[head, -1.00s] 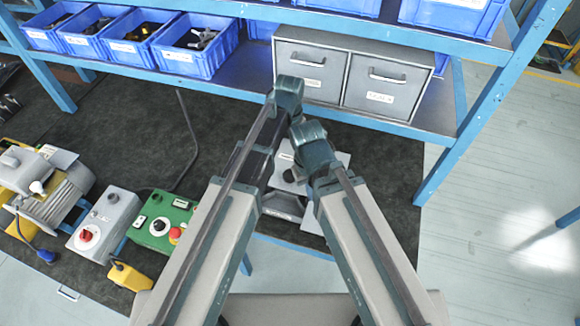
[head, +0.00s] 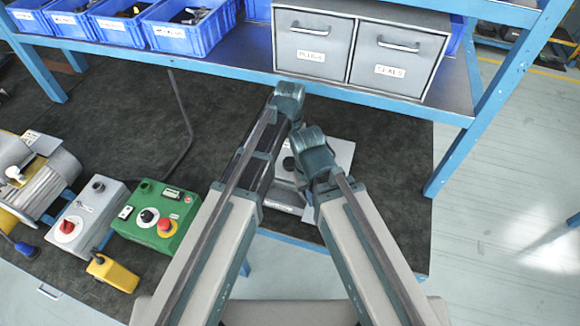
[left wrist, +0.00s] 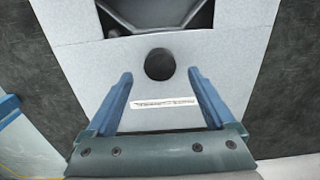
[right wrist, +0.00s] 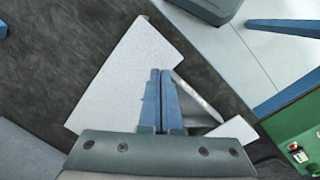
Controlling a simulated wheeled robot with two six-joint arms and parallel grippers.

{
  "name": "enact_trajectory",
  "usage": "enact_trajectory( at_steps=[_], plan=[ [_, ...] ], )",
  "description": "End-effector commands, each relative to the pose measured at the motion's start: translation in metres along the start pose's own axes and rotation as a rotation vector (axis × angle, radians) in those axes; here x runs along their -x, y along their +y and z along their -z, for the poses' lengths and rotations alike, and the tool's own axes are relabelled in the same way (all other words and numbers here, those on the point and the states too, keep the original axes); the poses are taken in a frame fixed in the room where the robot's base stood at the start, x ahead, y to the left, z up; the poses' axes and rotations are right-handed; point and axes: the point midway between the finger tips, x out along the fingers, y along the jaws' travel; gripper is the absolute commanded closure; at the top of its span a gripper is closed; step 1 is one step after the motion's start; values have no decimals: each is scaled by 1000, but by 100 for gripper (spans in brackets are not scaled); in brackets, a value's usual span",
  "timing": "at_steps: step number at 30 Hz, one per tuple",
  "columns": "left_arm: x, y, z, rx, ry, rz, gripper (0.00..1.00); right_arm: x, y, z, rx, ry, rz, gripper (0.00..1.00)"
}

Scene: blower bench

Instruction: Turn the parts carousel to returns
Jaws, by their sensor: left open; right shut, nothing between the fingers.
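The light grey plate of the carousel (head: 335,155) lies on the dark mat, mostly behind my arms in the head view. In the left wrist view it carries a round black knob (left wrist: 160,64), a printed label strip (left wrist: 163,103) too small to read, and a dark opening (left wrist: 150,14) beyond the knob. My left gripper (left wrist: 159,76) is open, its fingers either side of the knob in that view; contact cannot be told. My right gripper (right wrist: 161,72) is shut and empty, over the plate (right wrist: 115,85) in the right wrist view.
Grey drawers labelled PLUGS (head: 311,45) and SEALS (head: 396,62) stand on the blue shelf behind, beside blue bins (head: 190,38). A green control box (head: 158,220), grey switch box (head: 88,213), yellow device (head: 112,273) and motor (head: 40,180) are at left.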

Motion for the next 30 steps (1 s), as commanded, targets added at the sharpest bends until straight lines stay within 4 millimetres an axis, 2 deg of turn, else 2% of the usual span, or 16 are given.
enact_trajectory(
  at_steps=[1,6,18,20,30],
  plan=[
    [-15,0,0,0,0,0,12,-15,-1,1,0,0,0,100],
    [-33,0,0,0,0,0,12,-33,-3,2,0,0,0,100],
    [-37,0,0,0,0,0,12,-37,-4,2,0,0,0,100],
    [-37,0,0,0,0,0,20,-37,-4,2,0,0,0,100],
    [-37,0,0,0,0,0,82,-37,-4,2,0,0,0,100]
  ],
)
